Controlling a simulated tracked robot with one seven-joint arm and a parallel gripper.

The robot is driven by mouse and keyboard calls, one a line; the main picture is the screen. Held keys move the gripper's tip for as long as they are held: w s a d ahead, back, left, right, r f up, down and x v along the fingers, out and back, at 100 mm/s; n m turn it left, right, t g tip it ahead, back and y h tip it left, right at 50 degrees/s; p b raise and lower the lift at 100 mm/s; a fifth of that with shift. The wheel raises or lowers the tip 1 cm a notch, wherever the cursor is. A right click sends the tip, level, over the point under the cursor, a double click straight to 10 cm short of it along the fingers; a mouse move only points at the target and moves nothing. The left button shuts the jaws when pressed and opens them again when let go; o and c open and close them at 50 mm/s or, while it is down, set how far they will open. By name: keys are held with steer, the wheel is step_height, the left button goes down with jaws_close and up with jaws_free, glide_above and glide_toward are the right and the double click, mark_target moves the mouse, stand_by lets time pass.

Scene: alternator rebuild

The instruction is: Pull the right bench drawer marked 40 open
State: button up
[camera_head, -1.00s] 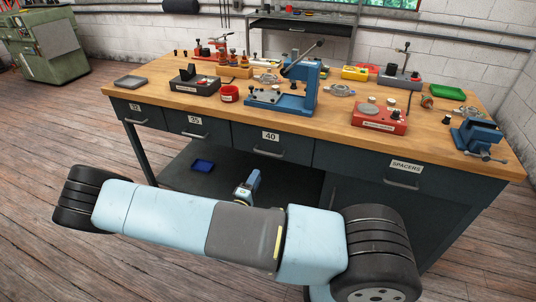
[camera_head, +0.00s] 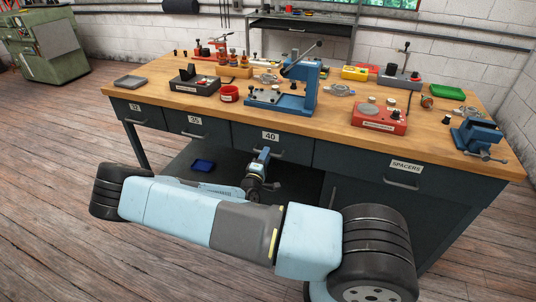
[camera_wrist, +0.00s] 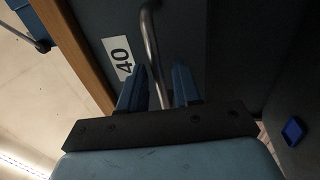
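The drawer marked 40 (camera_head: 296,146) is shut, its dark front flush with its neighbours under the wooden bench top. Its bar handle (camera_head: 280,155) runs across the front below the white label. My gripper (camera_head: 263,155) is at this handle, reaching up from below. In the wrist view, my gripper (camera_wrist: 158,76) has its two blue fingers apart, one on each side of the metal handle (camera_wrist: 152,45). Gaps show between the handle and the fingers, so I see no grip on it. The 40 label (camera_wrist: 122,58) is beside the left finger.
Drawers marked 35 (camera_head: 194,121) and SPACERS (camera_head: 405,166) flank this one. A blue press (camera_head: 296,95) and a red box (camera_head: 379,117) stand on the bench top (camera_head: 225,108). A small blue tray (camera_head: 203,165) lies on the lower shelf.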

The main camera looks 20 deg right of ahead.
steer(key=shift+w+d+r, duration=0.15)
steer(key=shift+w+d, duration=0.25)
steer(key=shift+w, duration=0.2)
jaws_close()
